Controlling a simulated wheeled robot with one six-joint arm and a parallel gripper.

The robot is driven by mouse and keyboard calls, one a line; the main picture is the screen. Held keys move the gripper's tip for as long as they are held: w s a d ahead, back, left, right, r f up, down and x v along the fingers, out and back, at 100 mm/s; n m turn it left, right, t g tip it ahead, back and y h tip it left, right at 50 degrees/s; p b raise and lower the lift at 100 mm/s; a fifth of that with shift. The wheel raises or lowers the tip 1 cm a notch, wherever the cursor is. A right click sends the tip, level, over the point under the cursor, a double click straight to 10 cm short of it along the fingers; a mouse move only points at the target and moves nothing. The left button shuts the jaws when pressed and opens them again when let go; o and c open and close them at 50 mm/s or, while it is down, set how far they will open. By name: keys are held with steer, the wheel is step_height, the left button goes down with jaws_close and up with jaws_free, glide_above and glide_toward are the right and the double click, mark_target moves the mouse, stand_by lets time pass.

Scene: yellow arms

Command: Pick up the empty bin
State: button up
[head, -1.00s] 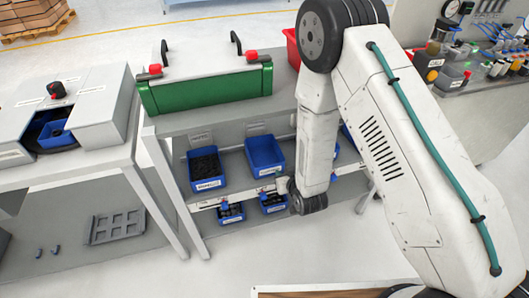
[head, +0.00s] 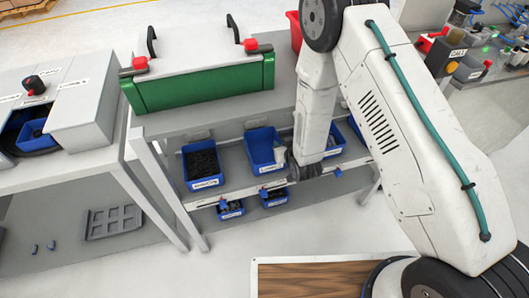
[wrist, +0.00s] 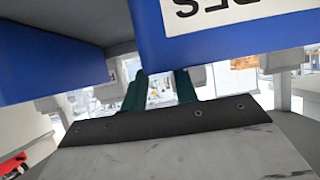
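The empty blue bin (head: 263,150) stands on the upper shelf under the workbench in the head view, its inside bare. The end of my arm is at its front right corner there, and the fingers cannot be made out. In the wrist view my gripper (wrist: 158,88) shows two dark green fingers standing apart, with background visible between them.
A blue bin of dark parts (head: 203,163) is left of the empty one. Another blue bin (head: 335,143) is partly behind my arm. Small bins (head: 230,209) sit lower. A green-fronted machine (head: 200,85) stands on the bench above. A wooden-topped surface (head: 310,280) is at the front.

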steer(key=x, duration=0.3)
steer(key=shift+w+f, duration=0.1)
steer(key=shift+w, duration=0.05)
jaws_close()
